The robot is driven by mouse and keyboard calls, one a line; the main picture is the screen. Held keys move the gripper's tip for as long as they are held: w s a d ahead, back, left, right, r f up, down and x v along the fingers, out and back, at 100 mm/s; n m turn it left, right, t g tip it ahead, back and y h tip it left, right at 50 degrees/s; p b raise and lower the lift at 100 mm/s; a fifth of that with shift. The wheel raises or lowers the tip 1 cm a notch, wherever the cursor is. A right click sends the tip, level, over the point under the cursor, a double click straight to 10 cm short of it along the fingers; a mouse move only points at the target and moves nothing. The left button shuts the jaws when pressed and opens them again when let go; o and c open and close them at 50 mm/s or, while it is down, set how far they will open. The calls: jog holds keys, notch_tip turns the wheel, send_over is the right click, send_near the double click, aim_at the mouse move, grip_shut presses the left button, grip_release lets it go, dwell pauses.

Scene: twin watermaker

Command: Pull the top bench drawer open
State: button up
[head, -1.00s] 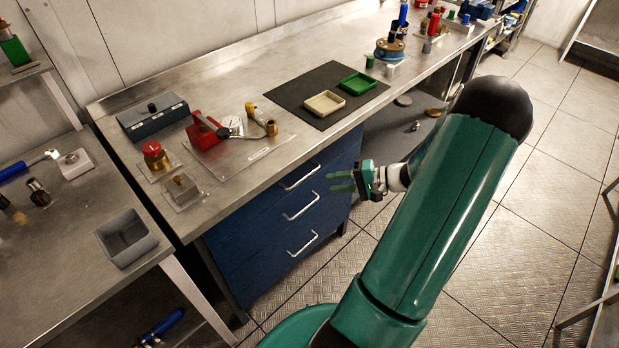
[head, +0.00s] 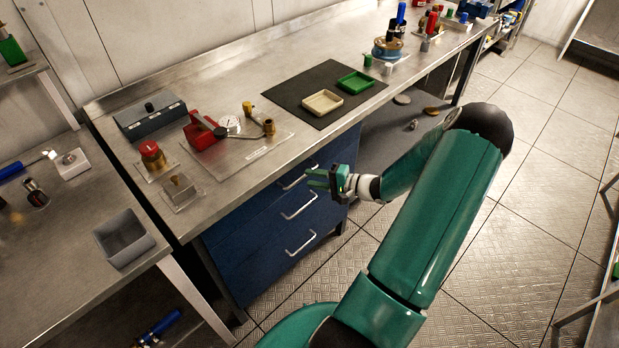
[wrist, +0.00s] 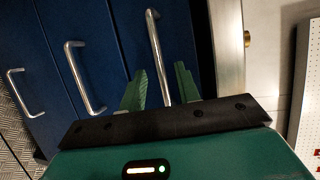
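The top bench drawer (head: 268,200) is the uppermost of three blue drawer fronts under the bench, and it looks shut. Its silver bar handle (head: 290,184) is partly hidden behind my gripper (head: 317,179) in the head view. In the wrist view my gripper (wrist: 160,88) is open, with its green fingers apart. The top drawer handle (wrist: 157,55) runs lengthwise in the gap between them, with a finger to either side. I see no finger touching it, and I cannot tell how deep it sits between the fingers.
The middle handle (head: 299,206) and bottom handle (head: 301,244) lie below. The tiled floor (head: 480,255) to the right is open.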

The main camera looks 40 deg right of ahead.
jog(key=shift+x, duration=1)
grip_shut()
jog(key=shift+s, duration=0.15)
